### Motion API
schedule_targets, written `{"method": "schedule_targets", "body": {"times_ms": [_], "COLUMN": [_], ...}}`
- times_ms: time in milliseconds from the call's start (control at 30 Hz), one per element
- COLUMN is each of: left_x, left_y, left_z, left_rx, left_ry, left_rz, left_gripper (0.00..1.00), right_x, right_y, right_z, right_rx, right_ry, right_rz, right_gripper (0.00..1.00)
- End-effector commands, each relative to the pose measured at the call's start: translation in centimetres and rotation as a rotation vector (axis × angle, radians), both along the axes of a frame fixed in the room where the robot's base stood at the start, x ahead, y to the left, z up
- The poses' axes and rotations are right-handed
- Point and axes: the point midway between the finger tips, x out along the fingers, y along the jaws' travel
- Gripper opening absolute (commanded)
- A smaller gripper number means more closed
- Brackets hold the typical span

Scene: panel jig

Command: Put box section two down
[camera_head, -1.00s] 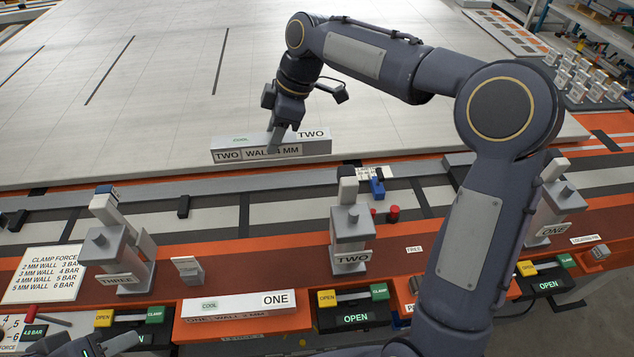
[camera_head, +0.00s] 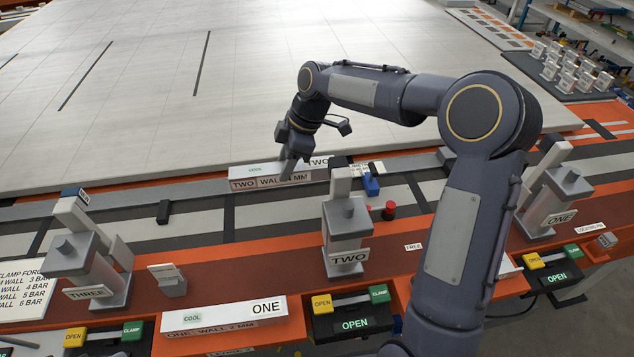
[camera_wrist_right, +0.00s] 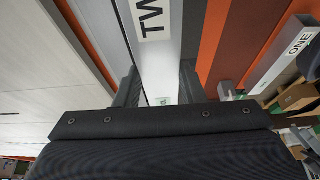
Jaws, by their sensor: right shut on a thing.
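Box section two (camera_head: 250,181) is a pale grey bar with labels reading TWO, WALL 4 MM and COOL. In the head view it lies lengthwise over the grey strip at the panel's near edge, behind clamp two (camera_head: 346,232). My right gripper (camera_head: 288,172) comes down on it from above and is shut on it around its middle. In the right wrist view the bar (camera_wrist_right: 166,60) runs between the two dark fingers. Whether its underside touches the strip is hard to tell. My left gripper does not show.
Box section one (camera_head: 225,318) lies at the front edge. Clamp three (camera_head: 86,268) stands at left and clamp one (camera_head: 552,200) at right. Blue and red small parts (camera_head: 371,184) sit just right of the bar. The big pale panel (camera_head: 270,70) is clear behind.

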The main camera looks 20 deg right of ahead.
Motion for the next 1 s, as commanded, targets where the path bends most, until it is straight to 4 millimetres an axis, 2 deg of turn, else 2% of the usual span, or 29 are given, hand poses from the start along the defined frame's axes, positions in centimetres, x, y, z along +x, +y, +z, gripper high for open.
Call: {"method": "schedule_targets", "body": {"times_ms": [33,133,300,400,700,833,1000], "left_x": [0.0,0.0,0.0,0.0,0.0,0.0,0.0], "left_y": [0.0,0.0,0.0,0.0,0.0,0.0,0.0], "left_z": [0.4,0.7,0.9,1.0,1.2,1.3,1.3], "left_rx": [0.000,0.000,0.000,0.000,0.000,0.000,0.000], "left_ry": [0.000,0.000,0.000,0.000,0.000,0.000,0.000], "left_rz": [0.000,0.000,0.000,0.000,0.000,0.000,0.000], "left_gripper": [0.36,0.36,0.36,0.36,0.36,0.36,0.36], "right_x": [0.3,0.7,1.2,1.4,1.7,1.6,1.7], "right_y": [-1.4,-3.8,-6.3,-7.2,-8.7,-8.5,-8.5], "right_z": [-0.4,-1.5,-4.7,-5.9,-7.8,-9.9,-10.6], "right_rx": [0.001,0.003,0.003,0.002,0.002,0.001,0.000], "right_ry": [0.001,0.002,0.003,0.000,0.000,0.002,-0.002], "right_rz": [-0.007,-0.006,-0.003,-0.002,-0.001,0.001,0.000], "right_gripper": [0.05,0.05,0.05,0.05,0.05,0.05,0.05]}}
